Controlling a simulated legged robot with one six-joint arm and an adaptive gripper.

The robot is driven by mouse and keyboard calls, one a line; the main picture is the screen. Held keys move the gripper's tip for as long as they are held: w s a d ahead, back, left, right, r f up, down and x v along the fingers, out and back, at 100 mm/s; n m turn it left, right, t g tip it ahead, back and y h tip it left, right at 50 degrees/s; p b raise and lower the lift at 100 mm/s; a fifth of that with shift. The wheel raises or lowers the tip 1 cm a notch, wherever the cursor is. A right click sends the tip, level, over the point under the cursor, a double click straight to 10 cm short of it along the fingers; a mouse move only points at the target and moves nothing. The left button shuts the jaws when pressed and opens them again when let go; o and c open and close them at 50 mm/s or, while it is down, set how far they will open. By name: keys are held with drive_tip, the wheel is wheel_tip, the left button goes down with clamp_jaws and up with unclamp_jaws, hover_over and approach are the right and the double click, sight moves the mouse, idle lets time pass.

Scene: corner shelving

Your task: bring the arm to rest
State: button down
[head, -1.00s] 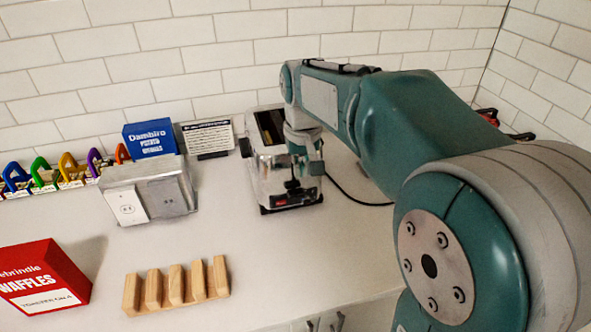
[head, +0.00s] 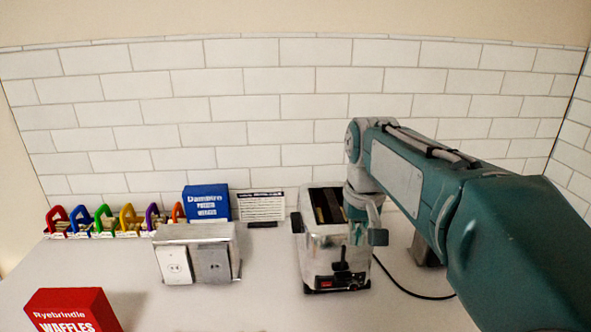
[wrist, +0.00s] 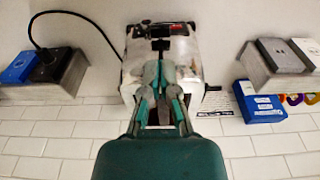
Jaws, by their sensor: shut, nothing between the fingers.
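My arm (head: 505,235) reaches in from the right in the head view, with its forearm (head: 395,180) bent down at the far end. My gripper (head: 366,240) hangs in front of the silver toaster (head: 318,246), hiding part of its right side. In the wrist view my gripper (wrist: 160,62) is shut and empty, its fingers overlapping the toaster (wrist: 188,72). I cannot tell whether they touch it.
A metal outlet box (head: 196,235), a blue box (head: 207,202) and a sign card (head: 261,206) stand left of the toaster. Coloured clips (head: 103,220) line the wall; a red waffle box (head: 72,312) is in front. A black cord (head: 405,290) runs right.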

drive_tip(key=s+f+t, duration=0.2)
drive_tip(key=s+f, duration=0.1)
drive_tip(key=s, duration=0.6)
drive_tip(key=s+f+t, duration=0.2)
drive_tip(key=s+f, duration=0.1)
drive_tip(key=s, duration=0.6)
drive_tip(key=shift+s+f, duration=0.25)
drive_tip(key=shift+f, duration=0.15)
